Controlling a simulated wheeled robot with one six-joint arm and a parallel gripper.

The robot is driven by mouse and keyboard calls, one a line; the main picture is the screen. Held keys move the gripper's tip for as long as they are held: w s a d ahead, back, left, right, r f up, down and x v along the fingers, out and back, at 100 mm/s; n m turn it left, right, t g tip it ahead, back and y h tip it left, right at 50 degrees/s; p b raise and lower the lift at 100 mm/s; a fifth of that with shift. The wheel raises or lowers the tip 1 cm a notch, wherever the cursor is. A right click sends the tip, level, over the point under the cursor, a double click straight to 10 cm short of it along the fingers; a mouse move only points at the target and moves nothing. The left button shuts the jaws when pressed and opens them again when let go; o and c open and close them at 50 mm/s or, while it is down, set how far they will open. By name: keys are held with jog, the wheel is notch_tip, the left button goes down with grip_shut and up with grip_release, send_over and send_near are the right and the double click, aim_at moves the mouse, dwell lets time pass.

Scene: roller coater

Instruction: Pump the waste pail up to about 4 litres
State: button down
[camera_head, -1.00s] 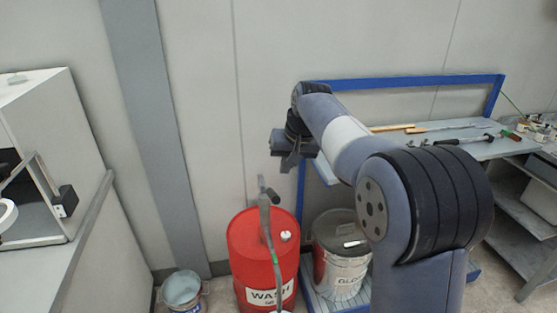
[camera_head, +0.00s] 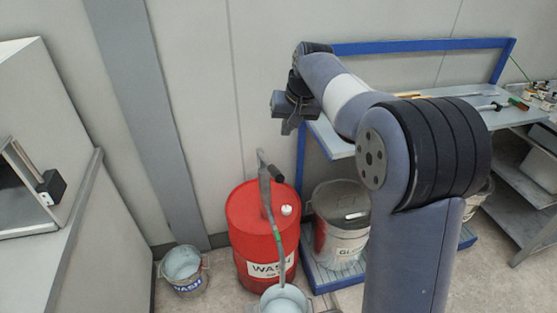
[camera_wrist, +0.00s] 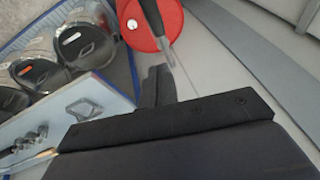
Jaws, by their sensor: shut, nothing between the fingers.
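A red drum (camera_head: 250,235) labelled WASH stands upright by the wall. A grey hand pump (camera_head: 265,190) with a black-gripped lever (camera_head: 277,174) rises from its top. A spout or hose with a green band (camera_head: 277,237) runs down from the pump to a light pail (camera_head: 270,301) cut by the bottom edge. The pail's level and label cannot be read. My gripper (camera_head: 288,129) is shut and empty, above and to the right of the pump, apart from it. In the wrist view the gripper (camera_wrist: 157,82) points toward the drum (camera_wrist: 172,18) and pump (camera_wrist: 152,14).
A lidded container (camera_head: 340,243) sits on a blue-edged rack at the right, under a grey shelf (camera_head: 335,143) holding tools. A white machine (camera_head: 30,120) stands at the left. Open floor lies between.

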jog(key=p, duration=0.2)
send_over(276, 168)
jog(key=d, duration=0.1)
notch_tip(276, 168, down, 8)
jog(key=f, duration=0.1)
jog(key=s+f, duration=0.1)
jog(key=f, duration=0.1)
jog(key=shift+s+a+f, duration=0.15)
jog(key=shift+s+f, duration=0.1)
jog(key=shift+f, duration=0.15)
jog(key=shift+f, duration=0.15)
